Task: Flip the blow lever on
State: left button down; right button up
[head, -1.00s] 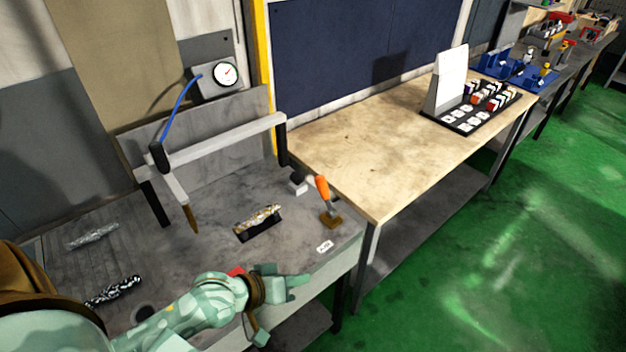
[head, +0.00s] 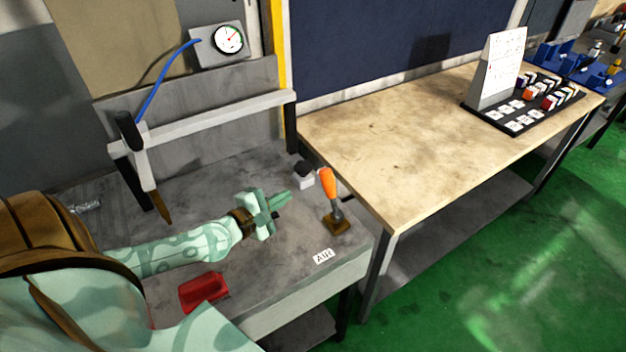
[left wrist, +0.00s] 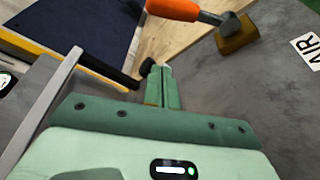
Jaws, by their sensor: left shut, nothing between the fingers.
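The blow lever (head: 328,184) has an orange handle on a grey metal stem and stands nearly upright on a small brown base, by an "AIR" label (head: 323,256) on the bench. My left gripper (head: 286,199) is shut and empty, to the left of the lever and apart from it in the head view. In the left wrist view, the closed fingertips (left wrist: 158,70) are below the orange handle (left wrist: 172,9), with a visible gap. The lever's base (left wrist: 236,36) shows at upper right there. My right gripper is not in view.
A small block with a dark top (head: 303,174) stands behind the lever. A red object (head: 203,290) lies near the bench front. A white rail (head: 210,122) and pointed nozzle (head: 160,205) stand at left. A gauge (head: 229,39) hangs behind. A wooden table (head: 400,140) adjoins at right.

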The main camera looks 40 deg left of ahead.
aim_at(331, 193)
pick_arm(q)
jog(key=w, duration=0.3)
jog(key=shift+d+f, duration=0.1)
jog(key=shift+f, duration=0.15)
jog(key=w, duration=0.2)
jog(key=w+f+b, duration=0.1)
jog(key=w, duration=0.4)
jog(key=shift+d+f+b, duration=0.2)
jog(key=shift+d+b, duration=0.2)
jog(key=d+p, duration=0.1)
jog(key=s+d+r+p, duration=0.1)
jog(key=d+r+p, duration=0.1)
jog(key=p, duration=0.1)
jog(key=shift+s+d+r, duration=0.1)
jog(key=shift+s, duration=0.25)
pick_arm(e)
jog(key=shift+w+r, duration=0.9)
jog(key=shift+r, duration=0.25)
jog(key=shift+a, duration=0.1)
